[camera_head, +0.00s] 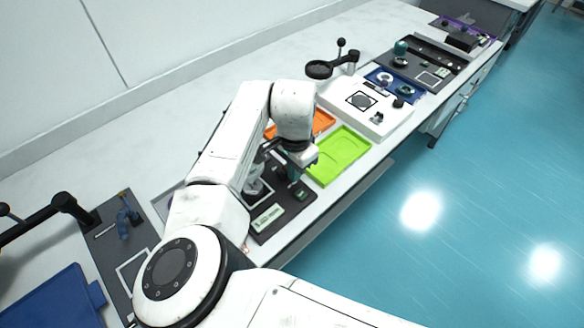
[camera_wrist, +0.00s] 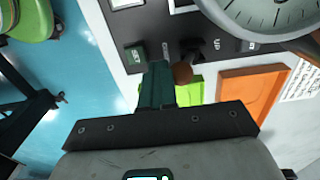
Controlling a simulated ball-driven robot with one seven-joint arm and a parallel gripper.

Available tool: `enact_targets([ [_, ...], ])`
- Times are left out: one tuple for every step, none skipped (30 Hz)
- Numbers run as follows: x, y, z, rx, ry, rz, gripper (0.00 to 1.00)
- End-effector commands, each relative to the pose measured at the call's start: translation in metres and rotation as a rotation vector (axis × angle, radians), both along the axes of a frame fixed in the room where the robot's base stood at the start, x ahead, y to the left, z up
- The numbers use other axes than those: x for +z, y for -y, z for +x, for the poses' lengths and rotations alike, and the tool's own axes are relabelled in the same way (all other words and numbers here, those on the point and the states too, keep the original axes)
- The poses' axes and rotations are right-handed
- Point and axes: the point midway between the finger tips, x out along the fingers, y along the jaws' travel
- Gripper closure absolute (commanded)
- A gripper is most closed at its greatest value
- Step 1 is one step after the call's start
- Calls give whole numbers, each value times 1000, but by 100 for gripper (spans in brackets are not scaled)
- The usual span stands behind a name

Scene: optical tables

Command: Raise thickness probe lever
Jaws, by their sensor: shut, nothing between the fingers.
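The thickness probe station is a dark board (camera_head: 272,222) with printed labels, under my arm in the head view. Its round grey dial (camera_wrist: 272,12) fills the upper right of the wrist view, cut off by the edge. A small brown ball knob (camera_wrist: 183,73), apparently the lever's end, shows right beside my fingertips. An "UP" label (camera_wrist: 217,43) is printed on the board near it. My gripper (camera_wrist: 158,72) has dark green fingers, shut and empty. They are beside the knob; whether they touch it I cannot tell. In the head view my gripper (camera_head: 294,172) hangs low over the board; the lever is hidden there.
A lime green tray (camera_head: 352,148) and an orange tray (camera_head: 322,121) lie just beyond the board. A white instrument box (camera_head: 388,120) stands farther along the bench. The bench's front edge and blue floor (camera_head: 440,220) are to the right.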

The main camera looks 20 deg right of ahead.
Motion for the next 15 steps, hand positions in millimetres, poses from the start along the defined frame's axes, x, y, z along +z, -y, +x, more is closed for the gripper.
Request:
enact_targets([
  [-2,-2,2,3,3,2,100],
  [-2,-2,3,3,3,2,100],
  [-2,-2,4,4,3,2,100],
  [-2,-3,5,4,4,3,100],
  [-2,-3,6,4,4,3,100],
  [-3,-4,7,4,4,3,100],
  [-3,-4,8,3,4,3,100],
  [-3,-4,8,3,4,3,100],
  [-4,-4,9,3,4,4,100],
  [-4,-5,10,3,4,4,100],
  [-4,-5,11,3,4,5,100],
  [-5,-6,12,3,4,5,100],
  [-5,-6,13,3,3,6,100],
  [-5,-6,13,4,3,6,100],
  [-5,-7,14,4,3,6,100],
])
